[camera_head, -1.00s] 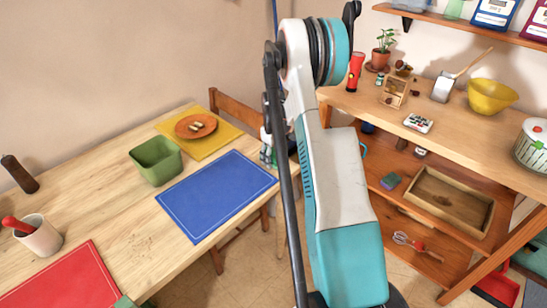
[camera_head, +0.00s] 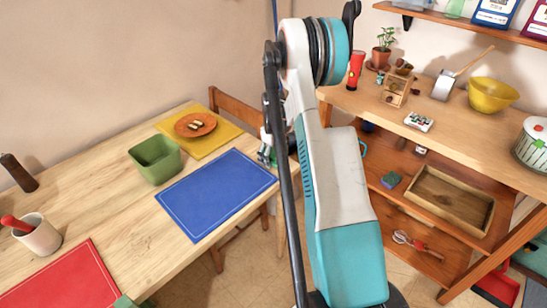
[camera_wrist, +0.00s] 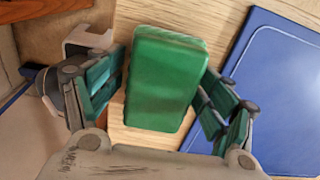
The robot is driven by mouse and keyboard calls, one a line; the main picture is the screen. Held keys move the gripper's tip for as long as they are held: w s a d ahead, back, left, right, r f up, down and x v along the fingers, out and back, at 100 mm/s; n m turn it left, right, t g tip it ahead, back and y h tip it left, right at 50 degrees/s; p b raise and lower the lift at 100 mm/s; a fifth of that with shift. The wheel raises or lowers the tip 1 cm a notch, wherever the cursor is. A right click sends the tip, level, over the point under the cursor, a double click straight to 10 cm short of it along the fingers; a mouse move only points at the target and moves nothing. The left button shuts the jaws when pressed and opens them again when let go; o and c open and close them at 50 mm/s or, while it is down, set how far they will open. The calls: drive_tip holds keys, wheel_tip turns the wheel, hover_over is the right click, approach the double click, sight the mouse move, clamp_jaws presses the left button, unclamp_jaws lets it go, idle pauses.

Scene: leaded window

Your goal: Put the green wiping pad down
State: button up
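The green wiping pad (camera_wrist: 166,75) is a bright green block with rounded edges, in the middle of the wrist view. My gripper (camera_wrist: 164,85) has its fingers against the left and right sides of the pad and looks shut on it. Wooden table top shows behind the pad, with the blue mat (camera_wrist: 280,90) to its right. I cannot tell whether the pad touches the wood. In the head view my gripper (camera_head: 266,148) is by the table's right end, beside the blue mat (camera_head: 216,194), partly hidden by my arm; the pad is not clear there.
On the table (camera_head: 120,225) are a green bin (camera_head: 156,160), an orange plate (camera_head: 195,125) on a yellow mat (camera_head: 222,139), a cup (camera_head: 38,236) and a red mat (camera_head: 60,282). A chair (camera_head: 236,110) stands behind. A shelf unit (camera_head: 455,140) is at right.

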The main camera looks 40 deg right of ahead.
sight(273, 152)
wheel_tip(273, 152, up, 13)
drive_tip(key=p, duration=0.4)
drive_tip(key=shift+p, duration=0.3)
